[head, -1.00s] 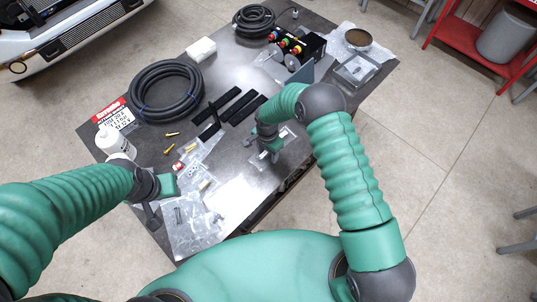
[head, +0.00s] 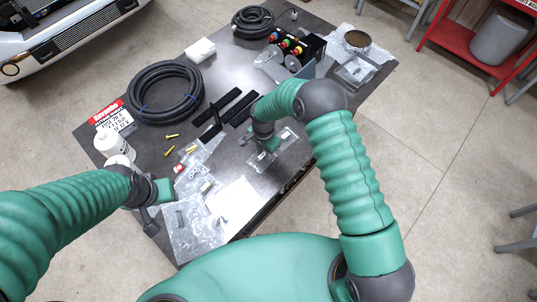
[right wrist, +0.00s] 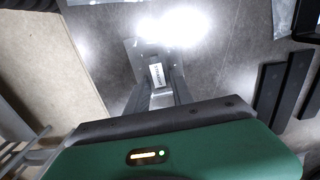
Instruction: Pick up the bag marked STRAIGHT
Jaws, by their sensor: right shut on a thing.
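A small clear bag (head: 287,139) is at the front right edge of the table in the head view. My right gripper (head: 262,150) is over it and shut on it. In the right wrist view the bag (right wrist: 135,52) shows between and beyond the finger tips, with a white label (right wrist: 157,76) whose dark print is too small to read surely. How far the bag is off the table is hard to tell. My left gripper (head: 152,212) is by the table's front left, near a large clear bag (head: 194,240); its jaws do not show clearly.
The dark table (head: 225,75) also holds a coiled black hose (head: 166,92), black strips (head: 238,108), a white bottle (head: 113,146), brass parts (head: 168,152), a white sheet (head: 233,203) and a clear tray (head: 357,72). A red cart (head: 475,45) stands beyond, on open floor.

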